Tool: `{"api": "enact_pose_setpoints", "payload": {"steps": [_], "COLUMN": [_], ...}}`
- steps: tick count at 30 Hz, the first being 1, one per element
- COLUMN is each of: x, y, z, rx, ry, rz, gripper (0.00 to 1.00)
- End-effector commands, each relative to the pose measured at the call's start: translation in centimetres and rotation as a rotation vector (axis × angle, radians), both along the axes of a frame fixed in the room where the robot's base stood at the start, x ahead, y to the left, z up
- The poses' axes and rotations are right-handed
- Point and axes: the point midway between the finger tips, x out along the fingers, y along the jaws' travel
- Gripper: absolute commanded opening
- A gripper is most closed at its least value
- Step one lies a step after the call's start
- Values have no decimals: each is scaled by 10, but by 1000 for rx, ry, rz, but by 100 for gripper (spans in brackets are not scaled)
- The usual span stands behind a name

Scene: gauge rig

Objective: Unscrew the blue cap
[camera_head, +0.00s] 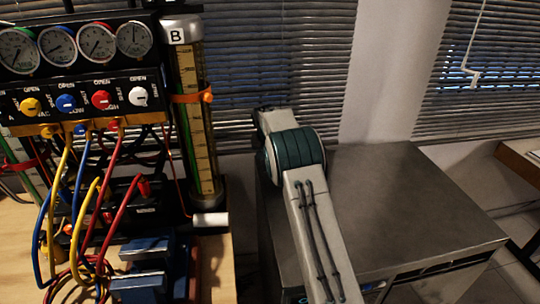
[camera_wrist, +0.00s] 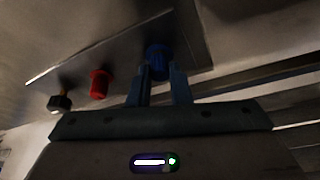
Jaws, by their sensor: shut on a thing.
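The blue cap (camera_wrist: 158,55) shows in the wrist view, on a fitting at a grey metal panel. My gripper (camera_wrist: 159,72) has its two fingers at either side of the cap and is shut on it. The fingers hide part of the cap's sides. In the head view my gripper and this cap cannot be made out; only my arm shows, reaching down over the grey metal cabinet (camera_head: 400,200).
In the wrist view a red cap (camera_wrist: 100,83) and a dark cap with a brass base (camera_wrist: 60,102) stand left of the blue one. In the head view the gauge rig (camera_head: 80,95), its coloured hoses and a blue vise (camera_head: 145,275) are at the left.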

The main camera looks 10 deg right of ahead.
Motion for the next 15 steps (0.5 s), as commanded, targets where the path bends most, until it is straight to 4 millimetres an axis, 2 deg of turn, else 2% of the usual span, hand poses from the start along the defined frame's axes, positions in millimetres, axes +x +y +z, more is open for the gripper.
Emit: {"api": "enact_pose_setpoints", "payload": {"steps": [15], "x": [1], "y": [0], "z": [21], "rx": [-1], "ry": [-4], "rz": [0], "gripper": [0]}}
